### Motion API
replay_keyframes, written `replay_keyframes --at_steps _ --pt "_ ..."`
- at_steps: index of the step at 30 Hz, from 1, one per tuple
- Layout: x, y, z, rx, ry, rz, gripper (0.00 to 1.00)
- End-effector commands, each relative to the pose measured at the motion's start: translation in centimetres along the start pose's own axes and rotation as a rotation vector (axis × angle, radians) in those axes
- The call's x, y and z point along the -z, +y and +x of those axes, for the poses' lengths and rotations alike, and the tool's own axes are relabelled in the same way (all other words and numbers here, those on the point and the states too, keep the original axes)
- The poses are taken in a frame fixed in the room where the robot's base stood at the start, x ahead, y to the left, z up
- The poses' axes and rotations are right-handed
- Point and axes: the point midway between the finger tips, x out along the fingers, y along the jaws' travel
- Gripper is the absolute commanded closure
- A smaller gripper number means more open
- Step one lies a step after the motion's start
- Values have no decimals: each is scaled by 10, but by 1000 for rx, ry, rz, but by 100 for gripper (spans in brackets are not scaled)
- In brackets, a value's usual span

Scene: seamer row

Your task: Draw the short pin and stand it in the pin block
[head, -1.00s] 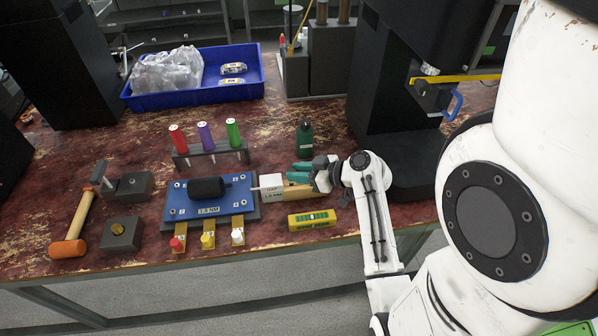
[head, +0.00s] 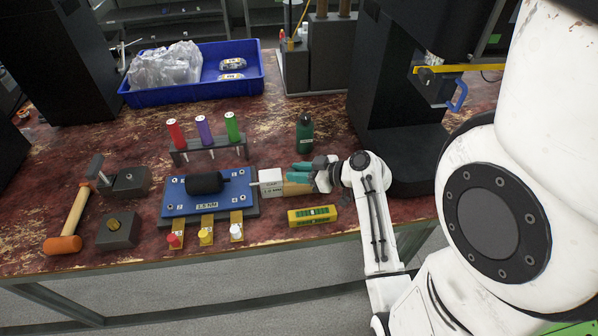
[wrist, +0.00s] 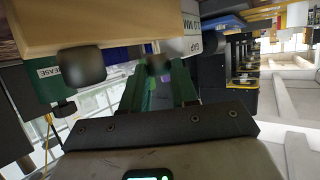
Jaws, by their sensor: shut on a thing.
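My gripper (head: 301,172) has teal fingers pointing left, beside a wooden-handled gauge with a white block marked GAP (head: 270,182). It is shut, apparently on the gauge's wooden handle (wrist: 110,28); the contact is partly hidden. Red (head: 175,132), purple (head: 205,129) and green (head: 232,126) topped pins stand in a dark rack (head: 210,156). Smaller red (head: 174,240), yellow (head: 205,237) and white (head: 236,231) knobs sit on brass tabs along the blue plate (head: 180,203). A dark block (head: 118,236) with a brass top stands at left. I cannot tell which is the short pin.
A green bottle (head: 304,134) stands behind my gripper; a yellow level-like bar (head: 312,215) lies in front. A mallet (head: 72,222) and another dark block (head: 131,184) are at left. A blue tray (head: 190,92) is behind. A black machine (head: 395,120) stands at right.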

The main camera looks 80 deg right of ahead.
Motion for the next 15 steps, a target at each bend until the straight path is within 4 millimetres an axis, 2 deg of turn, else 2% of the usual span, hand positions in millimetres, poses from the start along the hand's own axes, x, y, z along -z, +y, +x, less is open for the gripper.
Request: replay_keyframes --at_steps 15 --pt "-12 0 5 0 0 0 100"
